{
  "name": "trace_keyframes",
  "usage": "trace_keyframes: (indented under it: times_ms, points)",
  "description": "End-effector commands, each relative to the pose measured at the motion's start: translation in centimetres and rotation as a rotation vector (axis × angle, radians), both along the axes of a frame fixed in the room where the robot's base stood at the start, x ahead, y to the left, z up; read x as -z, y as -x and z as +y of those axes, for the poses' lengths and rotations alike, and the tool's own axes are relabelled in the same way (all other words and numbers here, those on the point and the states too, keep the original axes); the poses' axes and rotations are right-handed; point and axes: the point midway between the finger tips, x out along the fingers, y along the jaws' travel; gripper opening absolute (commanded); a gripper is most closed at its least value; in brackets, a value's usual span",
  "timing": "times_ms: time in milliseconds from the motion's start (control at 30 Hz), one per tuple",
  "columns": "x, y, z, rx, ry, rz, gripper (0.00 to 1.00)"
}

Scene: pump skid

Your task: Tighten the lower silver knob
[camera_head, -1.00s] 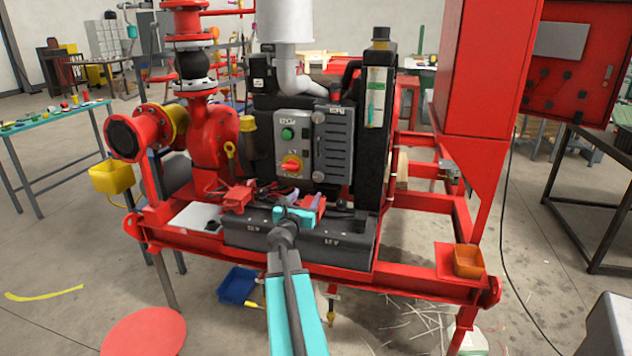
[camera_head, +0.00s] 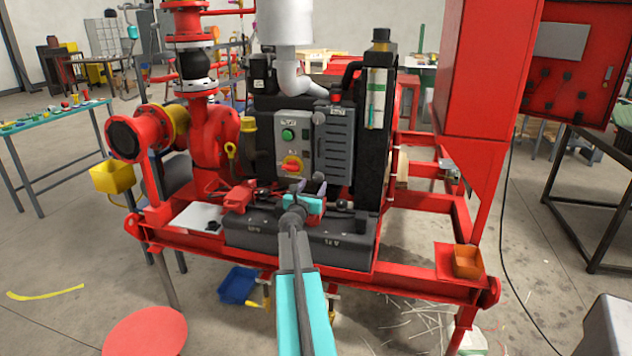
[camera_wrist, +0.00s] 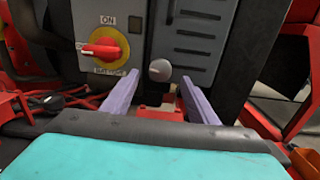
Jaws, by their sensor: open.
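The lower silver knob (camera_wrist: 160,70) is a round grey ball on the front of the grey control box (camera_head: 333,140). In the wrist view it shows just beyond the fingertips, between the two finger lines. The upper silver knob (camera_head: 319,117) sits higher on the same box. My gripper (camera_wrist: 158,79) is open, with one pale purple finger on each side and nothing between them. In the head view my gripper is in front of the box's lower edge, where it crowds the lower knob. I cannot tell the exact gap from fingertips to knob.
A red rotary switch on a yellow plate (camera_wrist: 103,50) is close to the left finger. A green button (camera_head: 288,134) is above it. A black battery-like box (camera_head: 297,240) lies below my arm. A black column with a clear tube (camera_head: 377,97) stands at the right.

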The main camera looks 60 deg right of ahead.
Motion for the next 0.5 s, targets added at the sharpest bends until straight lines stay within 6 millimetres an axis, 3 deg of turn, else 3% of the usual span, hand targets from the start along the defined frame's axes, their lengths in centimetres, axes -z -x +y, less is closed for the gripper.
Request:
trace_keyframes:
  times_ms: [500]
  points:
    - [0.0, -1.2, -3.9, 0.001, 0.000, 0.000, 0.53]
